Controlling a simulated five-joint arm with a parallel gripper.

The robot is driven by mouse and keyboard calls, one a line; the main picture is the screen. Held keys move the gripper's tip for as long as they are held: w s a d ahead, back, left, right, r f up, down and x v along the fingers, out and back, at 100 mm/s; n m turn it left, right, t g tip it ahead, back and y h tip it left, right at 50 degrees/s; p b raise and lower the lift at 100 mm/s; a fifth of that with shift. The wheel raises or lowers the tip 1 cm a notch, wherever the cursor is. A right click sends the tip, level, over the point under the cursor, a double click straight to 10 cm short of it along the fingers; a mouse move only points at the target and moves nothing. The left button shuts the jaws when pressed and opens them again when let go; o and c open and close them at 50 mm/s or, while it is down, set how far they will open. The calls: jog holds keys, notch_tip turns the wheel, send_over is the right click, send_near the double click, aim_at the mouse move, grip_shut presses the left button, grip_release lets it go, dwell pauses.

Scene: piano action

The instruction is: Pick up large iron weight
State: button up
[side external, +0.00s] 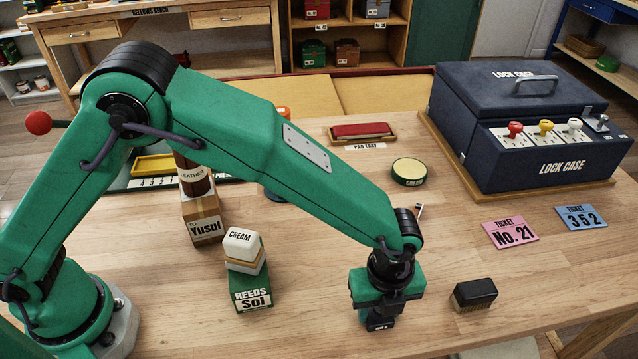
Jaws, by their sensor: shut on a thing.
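My gripper (380,318) is low over the front of the table, right of the middle, pointing down. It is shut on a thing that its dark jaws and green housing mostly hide. Only dark shapes show at the fingertips, and I cannot tell how much of that is the held thing. No large iron weight can be made out clearly elsewhere in view. I cannot tell whether the held thing touches the table.
A black-topped brush (474,295) lies right of my gripper. A green reeds box (250,290) with a cream block (242,243) on top stands left. Ticket cards (511,233) and a lock case (550,160) are at right. The table's middle is clear.

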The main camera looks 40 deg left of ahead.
jog(key=shift+r, duration=0.2)
jog(key=shift+r, duration=0.5)
notch_tip(320, 180, up, 3)
jog(key=shift+d+r, duration=0.1)
jog(key=s+d+r, duration=0.2)
jog(key=s+r, duration=0.4)
jog(key=s, duration=0.5)
jog(key=shift+s+r, duration=0.25)
